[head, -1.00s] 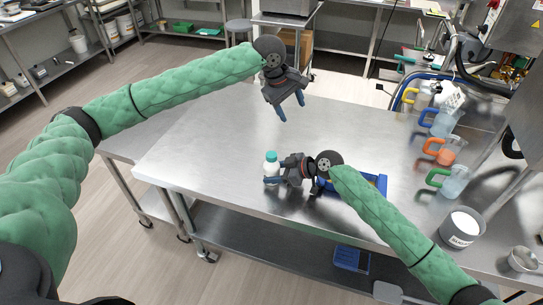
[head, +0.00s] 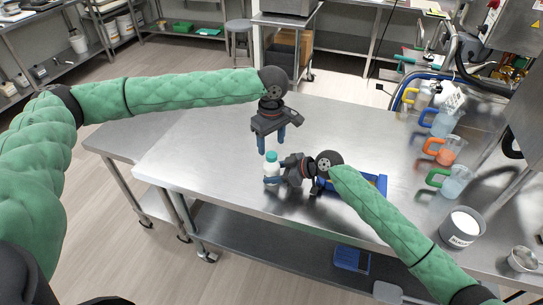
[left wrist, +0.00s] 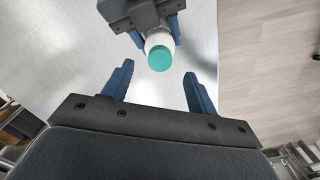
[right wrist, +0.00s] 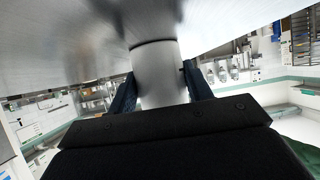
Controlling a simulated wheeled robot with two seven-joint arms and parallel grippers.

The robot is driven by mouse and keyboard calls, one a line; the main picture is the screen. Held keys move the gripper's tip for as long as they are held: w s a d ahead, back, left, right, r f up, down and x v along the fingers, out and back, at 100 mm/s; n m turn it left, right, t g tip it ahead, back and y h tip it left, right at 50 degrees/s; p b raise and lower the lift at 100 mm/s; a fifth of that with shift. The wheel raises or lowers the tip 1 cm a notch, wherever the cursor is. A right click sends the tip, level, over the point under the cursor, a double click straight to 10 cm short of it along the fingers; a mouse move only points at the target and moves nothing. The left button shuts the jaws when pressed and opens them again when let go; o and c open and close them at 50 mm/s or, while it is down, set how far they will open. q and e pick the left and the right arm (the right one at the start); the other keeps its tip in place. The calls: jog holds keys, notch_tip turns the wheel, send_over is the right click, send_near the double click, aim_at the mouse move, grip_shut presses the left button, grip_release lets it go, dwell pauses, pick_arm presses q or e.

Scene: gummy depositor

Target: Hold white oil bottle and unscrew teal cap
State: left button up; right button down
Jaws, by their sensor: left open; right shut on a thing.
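The white oil bottle (head: 271,173) stands upright on the steel table with its teal cap (head: 271,156) on top. My right gripper (head: 274,181) is shut on the bottle's body from the right side. The bottle (right wrist: 158,75) fills the space between the fingers in the right wrist view. My left gripper (head: 272,145) is open and empty, pointing down just above the cap. In the left wrist view, the teal cap (left wrist: 160,58) lies beyond the open fingertips of the left gripper (left wrist: 158,72), roughly centred between them and not touched.
The steel table (head: 200,150) is clear to the left. A blue bin (head: 376,184) sits partly behind my right arm. Several jugs with coloured handles, such as the orange one (head: 446,149), stand along the right, with a labelled grey container (head: 461,228).

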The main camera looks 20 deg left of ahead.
aim_at(272, 154)
pick_arm(q)
jog(key=shift+f, duration=2.4)
grip_shut()
jog(key=n, duration=0.9)
jog(key=shift+c, duration=1.2)
grip_release()
